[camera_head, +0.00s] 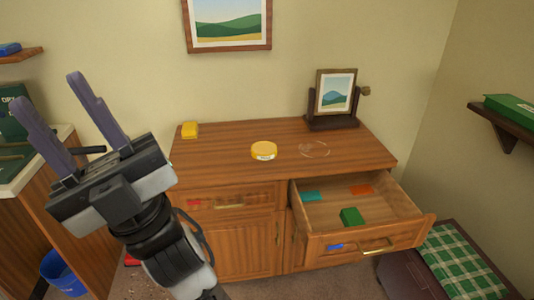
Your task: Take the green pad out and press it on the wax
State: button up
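The green pad (350,217) is a small block lying in the open right drawer (322,217) of the wooden dresser, near its front. A round yellow tin (264,151) with a small label, too small to read surely, stands on the dresser top near the middle; it may be the wax. My gripper (54,92) is raised at the left, well away from the drawer. Its two purple-grey fingers point up and are wide apart with nothing between them.
The drawer also holds a teal piece (311,196) and an orange piece (361,190). A clear round disc (314,149), a yellow block (190,130) and a framed picture on a stand (336,93) are on the dresser top (225,145). The left drawer (232,203) is shut.

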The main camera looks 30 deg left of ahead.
aim_at(352, 217)
jog(key=i+j+z, duration=0.1)
jog(key=j, duration=0.2)
jog(key=i+j+z, duration=0.15)
jog(key=j, duration=0.2)
jog(key=i+j+z, duration=0.1)
jog(key=j, duration=0.2)
jog(key=i+j+z, duration=0.15)
jog(key=j, duration=0.2)
jog(key=i+j+z, duration=0.1)
jog(key=i+j, duration=0.25)
jog(key=i, duration=0.1)
